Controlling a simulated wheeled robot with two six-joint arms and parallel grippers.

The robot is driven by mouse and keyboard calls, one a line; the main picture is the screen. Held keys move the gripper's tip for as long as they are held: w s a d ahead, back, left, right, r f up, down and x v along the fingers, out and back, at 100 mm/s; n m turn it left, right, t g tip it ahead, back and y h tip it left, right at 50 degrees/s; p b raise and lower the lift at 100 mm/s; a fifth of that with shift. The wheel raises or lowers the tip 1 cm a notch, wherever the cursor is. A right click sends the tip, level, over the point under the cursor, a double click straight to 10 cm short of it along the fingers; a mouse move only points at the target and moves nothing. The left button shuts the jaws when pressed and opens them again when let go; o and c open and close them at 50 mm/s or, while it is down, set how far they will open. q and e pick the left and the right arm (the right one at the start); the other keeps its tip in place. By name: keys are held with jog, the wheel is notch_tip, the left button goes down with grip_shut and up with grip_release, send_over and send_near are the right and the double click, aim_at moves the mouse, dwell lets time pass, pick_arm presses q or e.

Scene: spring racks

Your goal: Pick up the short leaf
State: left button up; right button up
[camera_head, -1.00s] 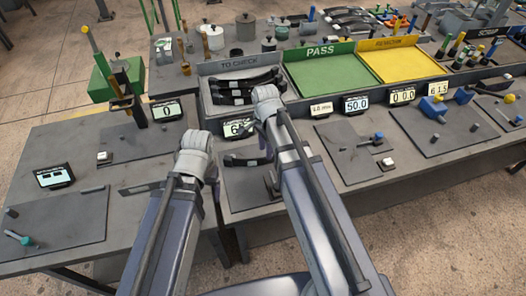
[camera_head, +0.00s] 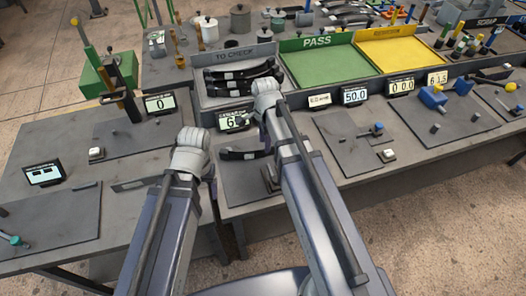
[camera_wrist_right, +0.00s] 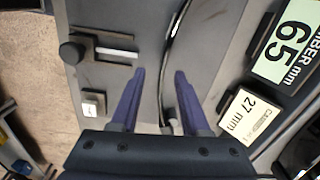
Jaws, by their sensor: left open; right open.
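A black curved leaf (camera_head: 240,154) lies on the grey plate of the middle station in the head view. It also shows in the right wrist view as a thin dark curved strip (camera_wrist_right: 168,55). My right gripper (camera_wrist_right: 160,73) is open over the plate, and the strip runs between its two purple fingers; I cannot tell the height gap. In the head view my right gripper (camera_head: 265,136) is partly hidden by its own arm. My left gripper (camera_head: 212,188) is at the left of that plate, largely hidden by its wrist. Several similar black leaves (camera_head: 243,80) lie in the TO CHECK tray.
Displays reading 65 (camera_wrist_right: 284,50) and 27 mm (camera_wrist_right: 243,117) stand beside the plate. A dark clamp-like fixture (camera_wrist_right: 100,47) and a white button (camera_wrist_right: 93,104) are on the other side. The green PASS tray (camera_head: 325,68) and yellow tray (camera_head: 398,54) are behind, right.

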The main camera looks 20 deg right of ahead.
pick_arm(q)
notch_tip(320, 180, down, 5)
jog(key=b, duration=0.4)
pick_arm(e)
jog(key=f, duration=0.5)
jog(key=shift+w, duration=0.25)
pick_arm(q)
jog(key=shift+r, duration=0.1)
pick_arm(e)
jog(key=shift+r, duration=0.1)
grip_shut()
dwell(0.3)
